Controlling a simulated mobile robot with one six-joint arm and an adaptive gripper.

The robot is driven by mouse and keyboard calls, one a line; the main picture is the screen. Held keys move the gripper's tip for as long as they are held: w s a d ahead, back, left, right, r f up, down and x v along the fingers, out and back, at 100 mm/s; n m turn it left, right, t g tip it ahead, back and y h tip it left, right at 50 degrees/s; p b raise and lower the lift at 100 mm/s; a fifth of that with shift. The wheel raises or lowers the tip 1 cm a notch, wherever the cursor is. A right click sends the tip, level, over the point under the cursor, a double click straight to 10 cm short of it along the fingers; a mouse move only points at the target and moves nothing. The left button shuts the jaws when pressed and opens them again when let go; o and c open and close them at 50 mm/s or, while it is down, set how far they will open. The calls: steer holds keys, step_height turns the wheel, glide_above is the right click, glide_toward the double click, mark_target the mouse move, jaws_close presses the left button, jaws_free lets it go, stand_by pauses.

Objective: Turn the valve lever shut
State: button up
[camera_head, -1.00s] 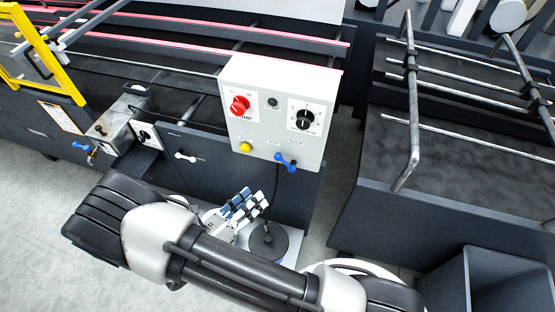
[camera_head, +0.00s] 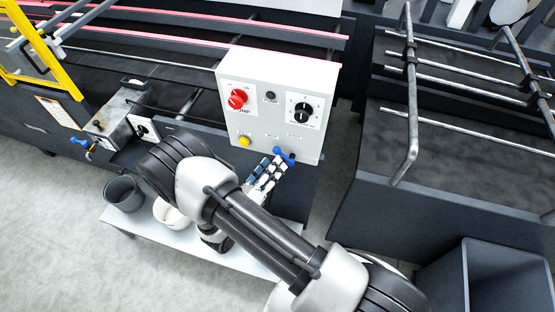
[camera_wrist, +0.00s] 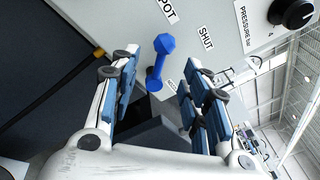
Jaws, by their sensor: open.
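The blue valve lever (camera_head: 284,156) sits low on the front of the white control box (camera_head: 275,90), slanting down to the right in the head view. In the wrist view the lever (camera_wrist: 158,62) lies between my fingers in the picture, below a label reading SHUT. My gripper (camera_head: 270,170) is just below and left of the lever in the head view. In the wrist view my gripper (camera_wrist: 158,80) is open, with a finger on either side of the lever. I cannot tell whether a finger touches it. My fingers partly hide the box's lower edge in the head view.
The box carries a red knob (camera_head: 237,99), a yellow button (camera_head: 244,141) and a black dial (camera_head: 302,112). Another blue handle (camera_head: 78,142) is at far left. A grey bin (camera_head: 470,285) is at right.

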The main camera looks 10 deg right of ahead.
mark_target(284, 156)
steer(key=x, duration=0.3)
steer(key=shift+w+d, duration=0.25)
steer(key=shift+w, duration=0.05)
steer(key=shift+c, duration=0.5)
jaws_close()
